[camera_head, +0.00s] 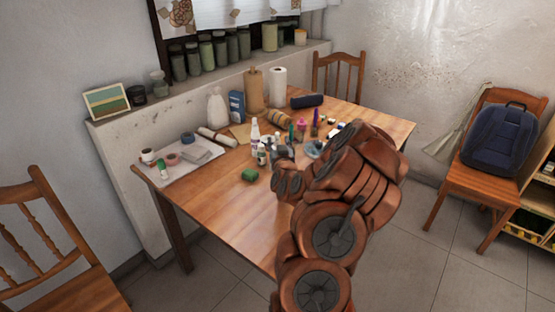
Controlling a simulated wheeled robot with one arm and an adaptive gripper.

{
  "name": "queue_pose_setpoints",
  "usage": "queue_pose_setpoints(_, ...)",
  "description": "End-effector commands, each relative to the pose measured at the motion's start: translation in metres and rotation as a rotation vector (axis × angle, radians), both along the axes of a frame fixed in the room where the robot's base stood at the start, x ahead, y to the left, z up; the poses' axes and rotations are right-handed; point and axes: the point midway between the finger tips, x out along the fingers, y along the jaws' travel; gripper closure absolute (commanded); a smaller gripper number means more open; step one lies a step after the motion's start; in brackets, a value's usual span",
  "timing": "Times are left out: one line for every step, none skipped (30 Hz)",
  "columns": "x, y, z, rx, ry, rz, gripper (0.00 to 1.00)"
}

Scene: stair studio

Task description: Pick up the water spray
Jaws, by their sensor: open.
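A slim white bottle (255,130) with a narrow top stands upright among small bottles near the middle of the wooden table (228,207). It looks like the water spray, but it is too small to be sure. My gripper (279,154) is open over the table, just right of and nearer than this bottle. Its dark fingers are small in view and overlap the cluster of small bottles (262,155). I cannot tell whether they touch anything. My arm hides part of the table's right side.
Paper rolls (278,87), a blue box (237,106) and a dark case (307,101) stand behind. A white sheet (181,161) with small items lies at left. The table's front left is clear.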

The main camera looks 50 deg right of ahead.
Motion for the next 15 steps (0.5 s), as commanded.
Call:
queue_pose_setpoints(0.005, -0.003, 0.002, -0.001, -0.001, 0.0, 0.51)
queue_pose_setpoints(0.008, -0.005, 0.002, -0.001, -0.001, 0.0, 0.51)
queue_pose_setpoints(0.011, -0.008, 0.002, -0.002, 0.001, 0.0, 0.51)
queue_pose_setpoints(0.014, -0.01, 0.002, -0.002, 0.001, 0.0, 0.51)
queue_pose_setpoints(0.016, -0.011, 0.001, -0.002, 0.001, 0.001, 0.51)
queue_pose_setpoints(0.019, -0.013, 0.001, -0.001, 0.001, 0.002, 0.51)
queue_pose_setpoints(0.021, -0.014, 0.0, -0.001, 0.001, 0.002, 0.51)
queue_pose_setpoints(0.022, -0.016, 0.0, 0.0, 0.0, 0.002, 0.51)
queue_pose_setpoints(0.024, -0.018, 0.0, -0.001, -0.001, 0.001, 0.51)
queue_pose_setpoints(0.025, -0.019, 0.0, -0.001, -0.001, 0.001, 0.51)
queue_pose_setpoints(0.026, -0.02, 0.0, -0.001, -0.001, 0.001, 0.51)
queue_pose_setpoints(0.027, -0.021, 0.0, -0.001, -0.001, 0.001, 0.51)
queue_pose_setpoints(0.027, -0.022, 0.0, -0.001, -0.001, 0.001, 0.51)
queue_pose_setpoints(0.028, -0.022, 0.0, -0.001, -0.001, 0.001, 0.51)
queue_pose_setpoints(0.028, -0.022, 0.0, -0.001, -0.001, 0.001, 0.51)
